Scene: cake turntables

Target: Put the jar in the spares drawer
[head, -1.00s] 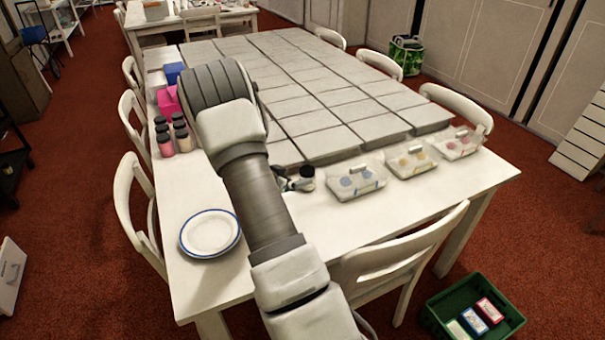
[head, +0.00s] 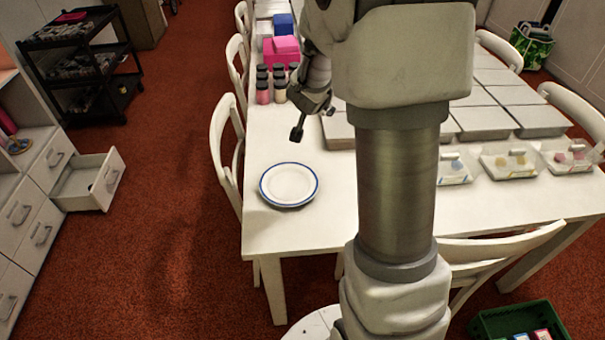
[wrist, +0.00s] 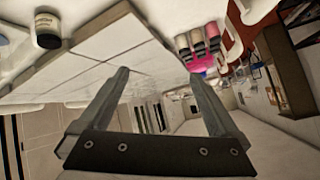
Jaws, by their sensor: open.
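Several small jars (head: 263,92) with dark lids stand in a cluster on the table in the head view; some look pink. They also show upside down in the wrist view (wrist: 198,42). A separate pale jar (wrist: 47,25) with a dark lid shows at the upper left of the wrist view; my arm seems to hide it in the head view. My gripper (head: 313,120) is open and empty above the table, between the jar cluster and the plate. Its two fingers (wrist: 158,75) are apart in the wrist view. A drawer (head: 92,187) stands pulled open at the left; I cannot read a label.
A blue-rimmed plate (head: 289,185) lies on the table's near left corner (head: 265,232). White chairs (head: 226,150) line the table. A black trolley (head: 85,70) stands far left. Red carpet (head: 160,250) lies clear between drawer and table. A green crate (head: 520,322) is at lower right.

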